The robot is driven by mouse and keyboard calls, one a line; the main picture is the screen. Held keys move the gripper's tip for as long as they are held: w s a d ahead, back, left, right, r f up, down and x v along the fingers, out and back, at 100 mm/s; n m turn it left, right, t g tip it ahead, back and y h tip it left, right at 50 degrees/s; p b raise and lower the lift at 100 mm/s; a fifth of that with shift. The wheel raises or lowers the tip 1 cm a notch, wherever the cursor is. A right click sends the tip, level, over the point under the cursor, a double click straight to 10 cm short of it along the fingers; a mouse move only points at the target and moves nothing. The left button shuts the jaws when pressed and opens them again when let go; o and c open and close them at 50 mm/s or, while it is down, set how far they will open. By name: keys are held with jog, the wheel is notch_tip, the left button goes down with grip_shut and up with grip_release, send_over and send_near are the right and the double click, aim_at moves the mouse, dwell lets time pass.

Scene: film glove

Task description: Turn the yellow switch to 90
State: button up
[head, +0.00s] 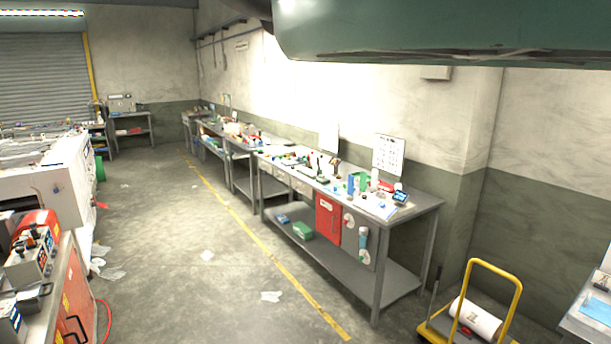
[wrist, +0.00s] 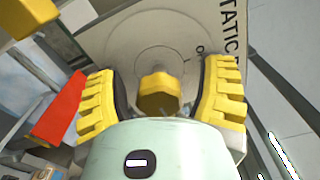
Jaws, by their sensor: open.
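The yellow switch (wrist: 160,94) is a faceted knob at the centre of a round grey dial in the wrist view. It sits on a pale panel (wrist: 118,28) with dark lettering that reads "STATIC" at the right and smaller, partly hidden lettering near the dial. My gripper (wrist: 158,78) is open, with one ribbed yellow finger on each side of the switch. A gap shows between the switch and each finger. The gripper body hides the lower part of the panel. I cannot make out the switch or the gripper in the head view.
A red part (wrist: 58,108) lies left of the gripper in the wrist view. In the head view, a long workbench (head: 428,204) with tools stands along the wall. A yellow-handled trolley (head: 518,285) stands at the lower right. The floor aisle (head: 165,215) is mostly clear, with scattered paper.

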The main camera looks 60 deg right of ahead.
jog(key=v, duration=1.1)
jog(key=shift+s+d, duration=0.15)
jog(key=shift+d, duration=0.2)
dwell(0.6)
